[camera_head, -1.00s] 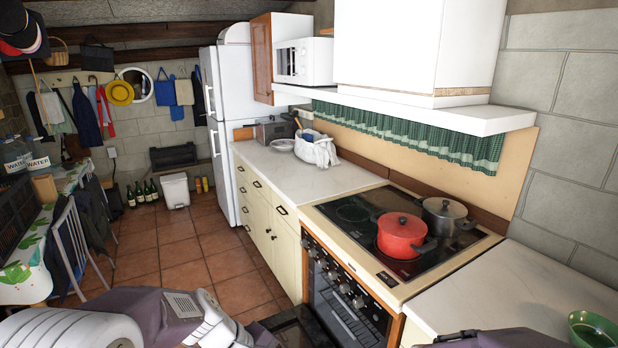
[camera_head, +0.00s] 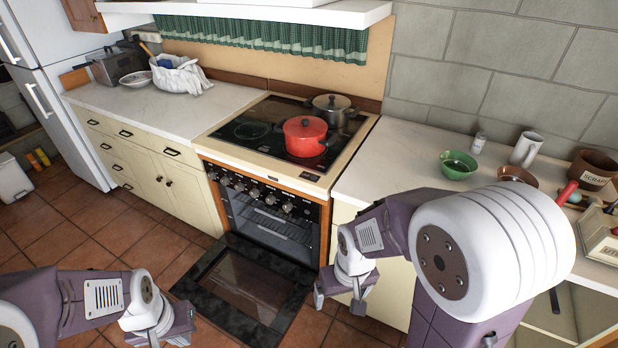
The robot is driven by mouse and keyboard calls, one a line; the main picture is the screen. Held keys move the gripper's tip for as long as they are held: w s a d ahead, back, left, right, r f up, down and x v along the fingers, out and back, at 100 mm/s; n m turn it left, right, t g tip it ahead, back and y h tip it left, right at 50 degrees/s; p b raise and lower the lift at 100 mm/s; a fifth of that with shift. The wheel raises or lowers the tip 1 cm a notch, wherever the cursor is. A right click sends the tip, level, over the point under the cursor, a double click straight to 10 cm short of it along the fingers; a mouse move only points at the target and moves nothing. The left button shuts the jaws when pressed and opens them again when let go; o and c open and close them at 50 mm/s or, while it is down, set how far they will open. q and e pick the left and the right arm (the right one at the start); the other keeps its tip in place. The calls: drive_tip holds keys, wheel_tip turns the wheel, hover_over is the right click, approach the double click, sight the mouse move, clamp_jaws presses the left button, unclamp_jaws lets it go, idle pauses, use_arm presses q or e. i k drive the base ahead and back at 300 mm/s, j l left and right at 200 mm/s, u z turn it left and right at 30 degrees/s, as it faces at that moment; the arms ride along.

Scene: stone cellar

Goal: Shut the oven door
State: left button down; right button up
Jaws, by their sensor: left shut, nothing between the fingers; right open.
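The oven (camera_head: 265,225) is built in below the hob, with its cavity and wire racks exposed. Its door (camera_head: 243,284) hangs fully open, folded down flat just above the floor tiles, dark glass facing up. My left gripper (camera_head: 165,338) is at the bottom of the head view, left of the door's front edge and apart from it; it is shut and empty. My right gripper (camera_head: 338,296) is open, pointing down beside the door's right edge; whether it touches the door cannot be told.
A red pot (camera_head: 304,137) and a grey pot (camera_head: 332,108) stand on the hob. The right worktop (camera_head: 390,165) holds a green bowl (camera_head: 458,165), mugs and jars. Drawers line the left cabinet (camera_head: 150,165). Tiled floor (camera_head: 110,235) is clear to the left.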

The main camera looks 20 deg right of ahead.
sight(243, 290)
drive_tip(key=j+z, duration=0.25)
drive_tip(key=j, duration=0.2)
drive_tip(key=k+j+z, duration=0.1)
drive_tip(key=j+z, duration=0.15)
drive_tip(key=j, duration=0.15)
drive_tip(key=k+j+z, duration=0.25)
drive_tip(key=j, duration=0.2)
drive_tip(key=j+z, duration=0.25)
drive_tip(key=j, duration=0.15)
